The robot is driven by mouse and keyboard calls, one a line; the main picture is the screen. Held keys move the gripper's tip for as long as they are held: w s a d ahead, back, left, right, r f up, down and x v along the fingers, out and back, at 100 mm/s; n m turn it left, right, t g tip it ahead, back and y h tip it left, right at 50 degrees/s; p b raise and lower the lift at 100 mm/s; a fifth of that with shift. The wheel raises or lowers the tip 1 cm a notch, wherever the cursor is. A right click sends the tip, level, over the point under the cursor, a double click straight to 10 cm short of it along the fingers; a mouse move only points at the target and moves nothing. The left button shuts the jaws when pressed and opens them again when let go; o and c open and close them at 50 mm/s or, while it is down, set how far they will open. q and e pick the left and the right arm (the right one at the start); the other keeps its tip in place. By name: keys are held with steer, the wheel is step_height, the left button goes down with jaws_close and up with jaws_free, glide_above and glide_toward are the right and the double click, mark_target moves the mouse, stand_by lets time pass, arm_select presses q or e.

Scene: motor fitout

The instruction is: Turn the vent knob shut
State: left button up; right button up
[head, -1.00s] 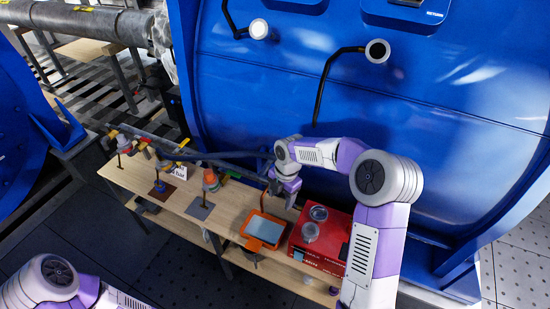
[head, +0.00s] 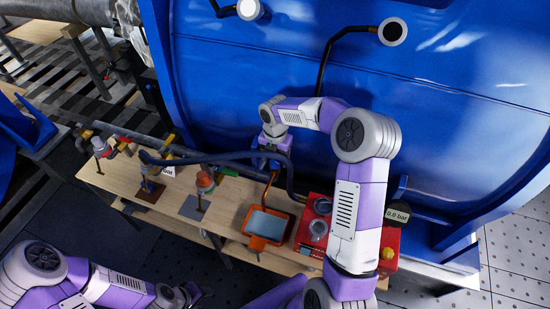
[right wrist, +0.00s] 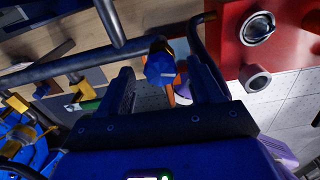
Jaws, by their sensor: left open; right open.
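A blue faceted knob (right wrist: 160,70) on the end of a grey pipe stands between the open fingers of my right gripper in the right wrist view. I take it for the vent knob, but no label shows. The fingers lie on either side of it, with a visible gap; I cannot tell whether either touches it. In the head view my right gripper (head: 268,163) is over the pipes behind the orange tray, and it largely hides the knob. My left gripper (head: 187,295) is open and empty at the lower left, away from the bench.
The wooden bench (head: 120,184) carries several valves, including one with an orange-red knob (head: 205,182). An orange tray (head: 247,228) and a red box (head: 306,232) stand on the right. A gauge (head: 397,214) reads 0.0 bar. A large blue housing (head: 230,90) rises behind.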

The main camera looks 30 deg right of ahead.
steer(key=shift+s+f, duration=0.1)
steer(key=shift+f, duration=0.1)
steer(key=c, duration=1.1)
steer(key=shift+o, duration=0.2)
